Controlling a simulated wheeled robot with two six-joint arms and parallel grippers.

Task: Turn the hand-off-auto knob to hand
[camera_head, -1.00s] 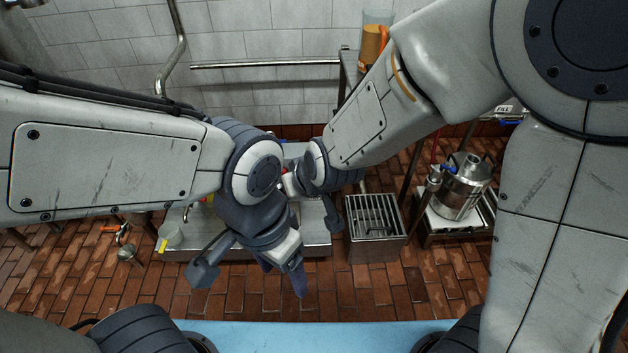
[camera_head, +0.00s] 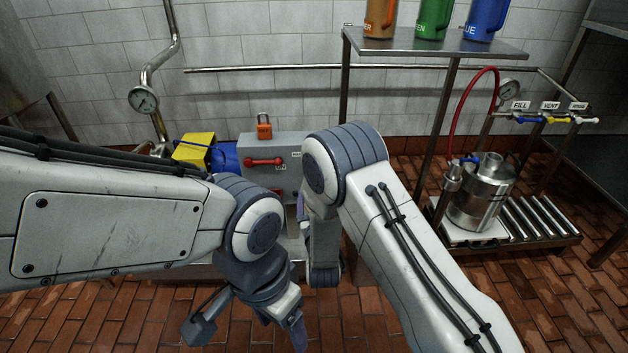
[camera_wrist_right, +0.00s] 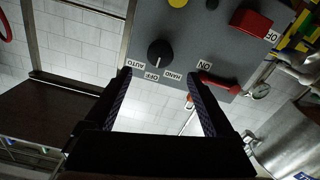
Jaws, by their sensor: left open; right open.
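The hand-off-auto knob (camera_wrist_right: 159,54) is a round black knob on a grey panel (camera_wrist_right: 185,50) in the right wrist view. AUTO, OFF and HAND labels sit around it; its pointer seems to face OFF, though it is small. My right gripper (camera_wrist_right: 160,86) is open and empty, its fingertips apart from the knob, which lies beyond the gap between them. In the head view the grey control box (camera_head: 250,146) is partly covered by my right arm, and I cannot make out the knob. My left gripper (camera_head: 250,322) is open and empty, low in front of the box.
A red lever (camera_head: 265,161) and an orange padlock (camera_head: 264,127) are on the box. A yellow-and-blue motor unit (camera_head: 222,157) stands left of it. A shelf (camera_head: 430,45) with jugs and a steel vessel (camera_head: 480,190) are at right.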

